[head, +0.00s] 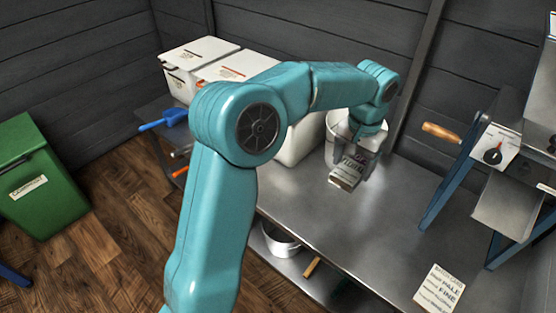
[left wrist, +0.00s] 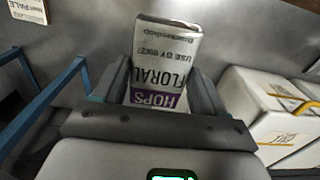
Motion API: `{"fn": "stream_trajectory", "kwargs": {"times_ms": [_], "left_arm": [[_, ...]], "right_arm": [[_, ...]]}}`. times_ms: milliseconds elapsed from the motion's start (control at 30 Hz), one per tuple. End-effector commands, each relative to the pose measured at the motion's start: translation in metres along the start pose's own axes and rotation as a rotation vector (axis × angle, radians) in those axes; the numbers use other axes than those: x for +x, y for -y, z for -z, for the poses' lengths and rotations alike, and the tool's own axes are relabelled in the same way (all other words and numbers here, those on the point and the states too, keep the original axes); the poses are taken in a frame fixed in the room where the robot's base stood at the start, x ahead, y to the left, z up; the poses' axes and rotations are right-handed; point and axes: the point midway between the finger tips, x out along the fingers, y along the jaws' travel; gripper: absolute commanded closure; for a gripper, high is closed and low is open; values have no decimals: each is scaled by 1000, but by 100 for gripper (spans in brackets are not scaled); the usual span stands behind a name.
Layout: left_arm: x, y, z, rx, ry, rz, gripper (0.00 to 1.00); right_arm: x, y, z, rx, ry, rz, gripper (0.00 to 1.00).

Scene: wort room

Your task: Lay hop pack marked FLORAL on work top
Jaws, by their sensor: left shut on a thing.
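The hop pack (head: 345,177) is a silvery pack with a purple and white label. In the left wrist view the pack (left wrist: 158,72) reads HOPS and FLORAL, upside down. My left gripper (head: 351,170) is shut on it, with one finger on each side. The pack hangs low over the metal work top (head: 320,222), and I cannot tell whether it touches the surface. My left arm hides part of the work top's back left. My right gripper is not in view.
A white tub (head: 333,150) stands just behind the gripper. Lidded white bins (head: 200,55) stand at the back left. A mill with a wooden handle (head: 441,131) and blue legs stands at right. A card (head: 440,288) lies at the front right. The middle of the work top is clear.

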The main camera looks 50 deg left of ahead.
Motion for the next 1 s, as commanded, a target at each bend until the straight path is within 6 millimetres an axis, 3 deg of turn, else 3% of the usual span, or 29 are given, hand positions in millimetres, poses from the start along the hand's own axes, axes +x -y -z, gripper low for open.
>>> {"fn": "stream_trajectory", "kwargs": {"times_ms": [167,600,867,1000], "left_arm": [[7,0,0,-2,2,0,61],[124,3,-1,-1,4,1,61],[152,4,-1,-3,3,1,61],[181,4,-1,-1,4,1,61]], "right_arm": [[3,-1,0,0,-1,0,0],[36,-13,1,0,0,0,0],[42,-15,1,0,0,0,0],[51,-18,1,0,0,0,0]]}}
